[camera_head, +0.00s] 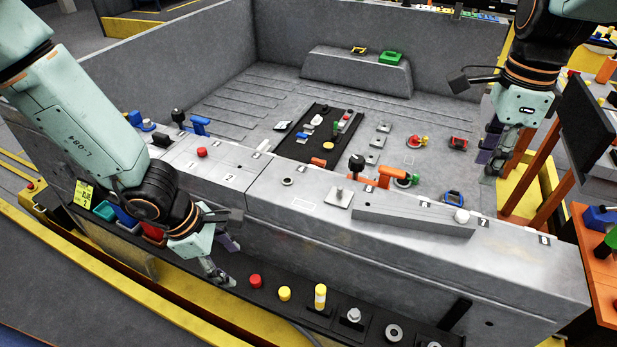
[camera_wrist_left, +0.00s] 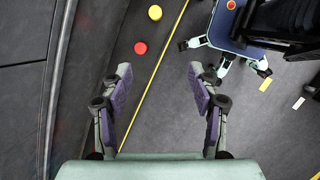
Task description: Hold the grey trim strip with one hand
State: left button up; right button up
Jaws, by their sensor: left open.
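The grey trim strip (camera_head: 415,220) appears to be the long flat grey bar lying on top of the near bed wall, right of centre. Neither gripper touches it. My left gripper (camera_head: 227,262) is well to its left, outside the near wall and above the dark front ledge, pointing down. In the left wrist view my left gripper (camera_wrist_left: 160,85) is open and empty, with bare floor between its fingers. My right gripper (camera_head: 493,155) hangs to the right of the strip and beyond it, near the bed's right side. Its finger gap is not clear.
The front ledge carries a red cap (camera_head: 255,281), a yellow cap (camera_head: 284,293) and a yellow cylinder (camera_head: 320,296). An orange clamp (camera_head: 388,177) and a white knob (camera_head: 461,216) are close to the strip. A dark monitor (camera_head: 585,118) stands at the right.

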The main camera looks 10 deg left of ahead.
pick_arm(q)
jog(key=w+a+r+n+t+h, duration=0.2)
jog(key=w+r+n+t, duration=0.35)
jog(key=w+r, duration=0.6)
jog(key=w+a+r+n+t+h, duration=0.15)
jog(key=w+r+n+t, duration=0.35)
jog(key=w+r, duration=0.6)
jog(key=m+g+h, duration=0.7)
jog(key=m+g, duration=0.5)
jog(key=m, duration=0.1)
send_near(362, 203)
jog(key=shift+w+a+r, duration=0.2)
jog(key=shift+a+r, duration=0.2)
jog(key=shift+a, duration=0.05)
jog(key=shift+s+d+f+m+y, duration=0.2)
jog(key=shift+d+f+m+y, duration=0.1)
jog(key=shift+d, duration=0.3)
jog(key=x, duration=1.1)
jog(key=shift+r, duration=0.15)
jog(key=shift+c, duration=0.5)
